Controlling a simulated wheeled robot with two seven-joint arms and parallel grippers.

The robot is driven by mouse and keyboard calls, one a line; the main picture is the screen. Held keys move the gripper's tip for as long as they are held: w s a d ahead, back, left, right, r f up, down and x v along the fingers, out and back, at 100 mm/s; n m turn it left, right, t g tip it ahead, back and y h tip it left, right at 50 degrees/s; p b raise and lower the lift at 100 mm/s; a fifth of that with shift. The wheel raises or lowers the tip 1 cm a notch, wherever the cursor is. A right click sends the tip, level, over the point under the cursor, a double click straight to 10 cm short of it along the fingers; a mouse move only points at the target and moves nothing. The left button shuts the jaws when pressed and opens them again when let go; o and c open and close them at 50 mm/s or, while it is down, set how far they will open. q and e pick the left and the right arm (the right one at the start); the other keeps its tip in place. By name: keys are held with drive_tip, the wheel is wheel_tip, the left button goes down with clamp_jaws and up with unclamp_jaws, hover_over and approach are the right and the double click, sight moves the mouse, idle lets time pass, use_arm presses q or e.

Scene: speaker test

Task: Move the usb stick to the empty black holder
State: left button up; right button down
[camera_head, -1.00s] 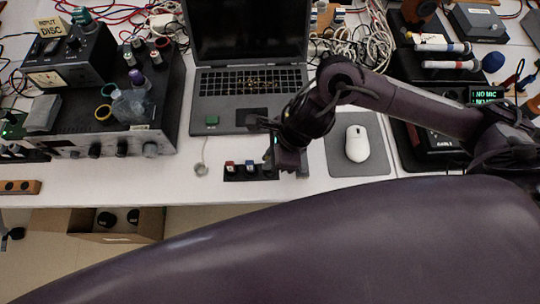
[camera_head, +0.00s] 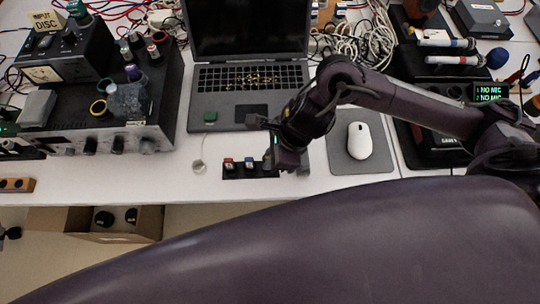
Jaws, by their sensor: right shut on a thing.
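A low black holder (camera_head: 238,174) lies on the white table in front of the laptop. A red-topped stick (camera_head: 228,163) and a blue-topped stick (camera_head: 249,163) stand in its left and middle parts. My right gripper (camera_head: 284,160) points down at the holder's right end and is shut on the usb stick, which its fingers and wrist almost wholly hide. I cannot tell whether the stick is in the holder or just above it. My left gripper is not in view.
An open laptop (camera_head: 215,105) stands behind, with a small green item (camera_head: 210,117) on it. A white mouse (camera_head: 359,141) on a grey pad (camera_head: 376,165) is right of the gripper. Audio gear (camera_head: 85,135) fills the left. An open cardboard box (camera_head: 150,224) is below the table edge.

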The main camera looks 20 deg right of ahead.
idle(0.4)
drive_tip(key=c, duration=1.4)
unclamp_jaws()
drive_tip(key=shift+c, duration=0.2)
drive_tip(key=shift+o, duration=0.5)
drive_tip(key=o, duration=0.3)
drive_tip(key=shift+r+p, duration=1.8)
drive_tip(key=shift+r, duration=0.7)
drive_tip(key=shift+f, duration=0.1)
